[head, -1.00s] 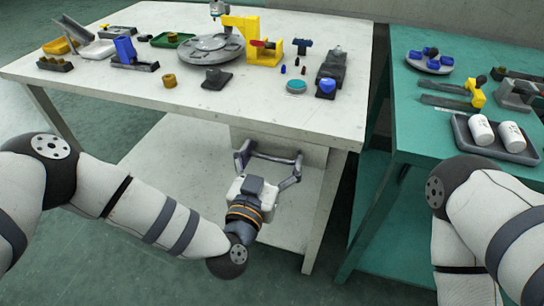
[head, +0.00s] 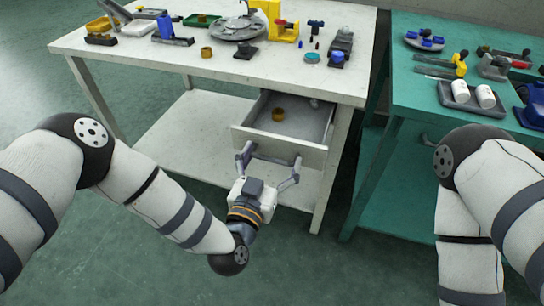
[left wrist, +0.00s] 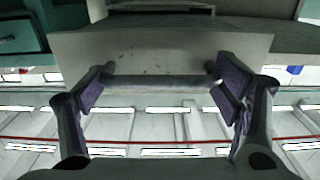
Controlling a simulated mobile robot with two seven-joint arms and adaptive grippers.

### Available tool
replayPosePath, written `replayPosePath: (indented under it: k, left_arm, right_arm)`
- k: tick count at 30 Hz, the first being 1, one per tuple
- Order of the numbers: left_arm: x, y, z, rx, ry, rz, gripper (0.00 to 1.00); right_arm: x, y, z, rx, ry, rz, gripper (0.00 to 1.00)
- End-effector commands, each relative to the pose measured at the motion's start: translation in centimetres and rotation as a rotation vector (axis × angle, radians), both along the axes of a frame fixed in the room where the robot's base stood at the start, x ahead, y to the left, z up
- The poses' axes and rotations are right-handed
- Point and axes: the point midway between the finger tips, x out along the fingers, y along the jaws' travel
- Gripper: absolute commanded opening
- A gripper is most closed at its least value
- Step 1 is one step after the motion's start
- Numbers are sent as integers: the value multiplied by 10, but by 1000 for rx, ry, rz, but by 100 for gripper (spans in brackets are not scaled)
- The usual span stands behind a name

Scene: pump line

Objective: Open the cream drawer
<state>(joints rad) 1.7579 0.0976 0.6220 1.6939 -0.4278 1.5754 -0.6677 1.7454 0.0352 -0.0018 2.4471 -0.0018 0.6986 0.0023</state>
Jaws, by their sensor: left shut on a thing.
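The cream drawer (head: 285,146) hangs under the white workbench (head: 345,82) and stands pulled out, its inside showing. A brass-coloured round part (head: 278,114) and a small pale piece (head: 314,103) lie in it. My left gripper (head: 271,161) is at the drawer front, shut on its handle. In the left wrist view the handle bar (left wrist: 160,81) runs between the two fingers of the left gripper (left wrist: 161,84), below the drawer front (left wrist: 160,54). My right arm shows at the right of the head view, but its gripper is not in view.
The white bench top holds a grey turntable (head: 237,29), a yellow fixture (head: 284,34) and several small parts. A teal bench (head: 420,92) stands to the right with a tray of white cylinders (head: 446,97). The green floor before the drawer is clear.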

Motion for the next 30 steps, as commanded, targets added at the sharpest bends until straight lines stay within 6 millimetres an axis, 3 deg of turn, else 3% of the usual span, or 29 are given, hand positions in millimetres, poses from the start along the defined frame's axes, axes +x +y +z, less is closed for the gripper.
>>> replayPosePath:
  k: [15, 16, 17, 18, 30]
  left_arm:
    - [1, 1, 2, 4, -8, 4, 33]
    - [1, 1, 2, 5, -8, 4, 90]
    - [1, 1, 2, 4, -8, 4, 97]
    - [1, 1, 2, 4, -7, 3, 100]
    - [-7, 2, 0, 2, -2, 0, 100]
  right_arm:
    - [1, 0, 1, 0, -4, -1, 40]
    - [1, 0, 1, 0, -4, -1, 40]
    - [1, 0, 1, 0, -4, -1, 40]
    - [1, 0, 1, 0, -4, -1, 40]
    - [1, 0, 1, 0, -3, 0, 40]
